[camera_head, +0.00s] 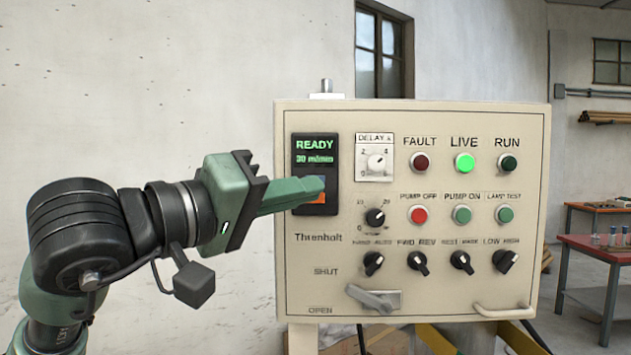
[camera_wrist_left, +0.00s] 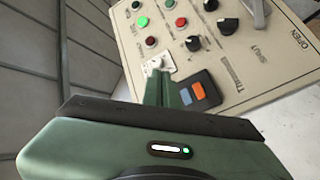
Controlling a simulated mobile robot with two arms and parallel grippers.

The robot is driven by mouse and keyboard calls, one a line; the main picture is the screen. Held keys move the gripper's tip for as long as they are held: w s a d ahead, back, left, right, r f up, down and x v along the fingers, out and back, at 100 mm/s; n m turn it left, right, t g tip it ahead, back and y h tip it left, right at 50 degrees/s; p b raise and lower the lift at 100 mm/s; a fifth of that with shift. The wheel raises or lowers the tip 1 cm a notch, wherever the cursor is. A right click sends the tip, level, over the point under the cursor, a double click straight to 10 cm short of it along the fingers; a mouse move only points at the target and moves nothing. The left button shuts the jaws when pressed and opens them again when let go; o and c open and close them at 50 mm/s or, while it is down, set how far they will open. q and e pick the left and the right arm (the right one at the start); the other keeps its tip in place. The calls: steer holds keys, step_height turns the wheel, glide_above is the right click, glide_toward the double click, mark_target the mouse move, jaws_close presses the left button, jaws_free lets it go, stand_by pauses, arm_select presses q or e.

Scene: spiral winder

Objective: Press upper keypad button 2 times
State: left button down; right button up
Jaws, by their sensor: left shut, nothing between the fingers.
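The cream control panel (camera_head: 340,255) carries a black keypad unit (camera_head: 302,142) with a lit READY display. Below the display are a blue upper button (camera_head: 318,181) and an orange lower button (camera_head: 318,197), both partly hidden by my left gripper (camera_head: 322,186). The left wrist view shows the blue button (camera_wrist_left: 186,97) and the orange button (camera_wrist_left: 198,91) uncovered, beside the fingers. My left gripper is shut and empty, its tips in front of the keypad in the head view. I cannot tell whether they touch it. My right gripper is out of view.
A white DELAY dial (camera_head: 377,163) sits right of the keypad. The LIVE lamp (camera_head: 464,163) glows green. Several knobs and buttons fill the panel, with a lever handle (camera_head: 374,298) and a bar handle (camera_head: 504,311) low down. A red table (camera_head: 600,250) stands far right.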

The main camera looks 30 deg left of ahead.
arm_select(q)
steer(key=w+a, duration=0.3)
steer(key=w, duration=0.5)
steer(key=shift+a, duration=0.4)
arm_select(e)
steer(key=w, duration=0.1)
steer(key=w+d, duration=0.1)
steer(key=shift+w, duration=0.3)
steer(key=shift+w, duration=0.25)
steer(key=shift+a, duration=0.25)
arm_select(q)
steer(key=shift+w, duration=0.15)
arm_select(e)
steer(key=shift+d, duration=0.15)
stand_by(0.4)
arm_select(q)
steer(key=shift+w+a, duration=0.15)
steer(key=shift+w, duration=0.15)
